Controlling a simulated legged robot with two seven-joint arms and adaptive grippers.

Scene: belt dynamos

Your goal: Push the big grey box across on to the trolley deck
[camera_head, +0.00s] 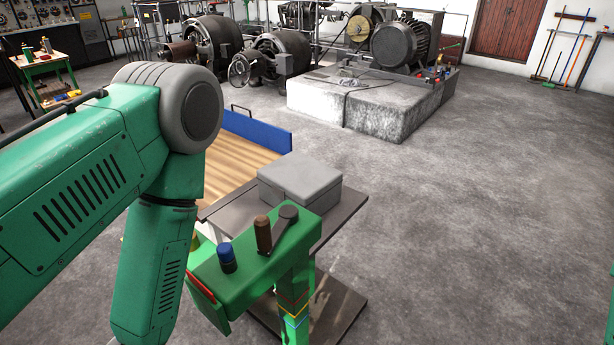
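The big grey box (299,180), with a lid seam round it, sits flat on a dark grey tabletop (340,212). Left of and behind it is a wooden deck (225,166) with a blue end board (258,131), which looks like the trolley deck. My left arm hides the deck's left part. The box appears wholly on the dark top, to the right of the wooden deck. My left arm's green links fill the left of the view, and its gripper is out of view below.
A green stand (238,283) with a brown handle and blue knob is in front of the box. A dark lower board (347,308) shows beneath the tabletop. Machines stand on a concrete plinth (365,105) behind. The floor at right is clear.

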